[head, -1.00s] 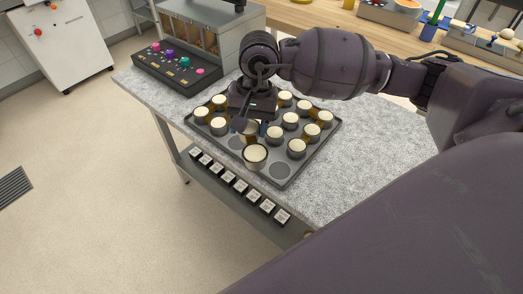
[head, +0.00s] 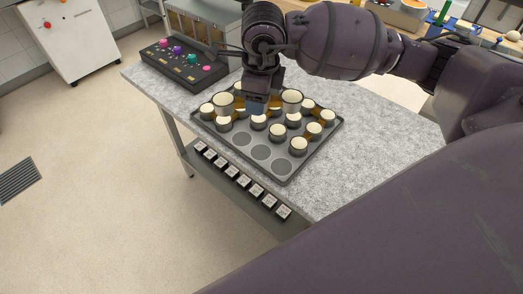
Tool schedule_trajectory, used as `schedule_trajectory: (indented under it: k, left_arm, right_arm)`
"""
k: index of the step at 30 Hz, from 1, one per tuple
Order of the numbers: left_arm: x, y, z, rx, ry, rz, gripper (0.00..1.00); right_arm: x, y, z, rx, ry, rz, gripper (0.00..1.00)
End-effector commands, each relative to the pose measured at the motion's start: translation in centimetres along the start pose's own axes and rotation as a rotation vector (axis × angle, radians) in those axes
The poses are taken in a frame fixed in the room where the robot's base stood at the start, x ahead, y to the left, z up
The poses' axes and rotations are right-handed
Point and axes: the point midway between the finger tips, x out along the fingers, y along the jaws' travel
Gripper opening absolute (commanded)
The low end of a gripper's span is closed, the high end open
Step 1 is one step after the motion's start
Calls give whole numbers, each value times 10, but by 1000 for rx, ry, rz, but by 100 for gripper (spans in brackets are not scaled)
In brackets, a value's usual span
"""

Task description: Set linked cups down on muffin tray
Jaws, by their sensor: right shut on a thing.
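The dark muffin tray (head: 261,153) lies on the speckled counter. Many of its wells hold pale-topped cups, such as the one at the right (head: 299,145). My right gripper (head: 257,106) points down over the far-left half of the tray, shut on the linked cups. One held cup (head: 223,102) shows left of the gripper and another (head: 292,98) right of it. Both look larger than the tray cups and appear raised above them. The gripper hides most of their link. My left gripper is not in view.
A dark box with coloured knobs (head: 184,66) stands at the counter's far-left corner. The grey counter (head: 360,140) is clear right of the tray. Labelled dark blocks (head: 243,181) line a lower shelf along the front. A wooden worktop with containers lies behind.

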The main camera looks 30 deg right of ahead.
Motion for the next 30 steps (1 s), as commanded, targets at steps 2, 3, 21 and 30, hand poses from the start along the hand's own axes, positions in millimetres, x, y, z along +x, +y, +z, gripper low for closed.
schedule_trajectory:
  k: [2, 3, 21, 30]
  left_arm:
    - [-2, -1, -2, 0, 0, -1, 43]
    - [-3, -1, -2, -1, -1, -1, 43]
    - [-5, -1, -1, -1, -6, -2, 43]
    - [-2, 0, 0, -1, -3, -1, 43]
  right_arm:
    - [-8, -3, 1, 131, 17, -16, 27]
    - [-10, -4, 1, 200, 26, -22, 27]
    - [-16, -12, -3, 770, 113, -74, 27]
    - [46, -3, -9, 770, 115, -73, 27]
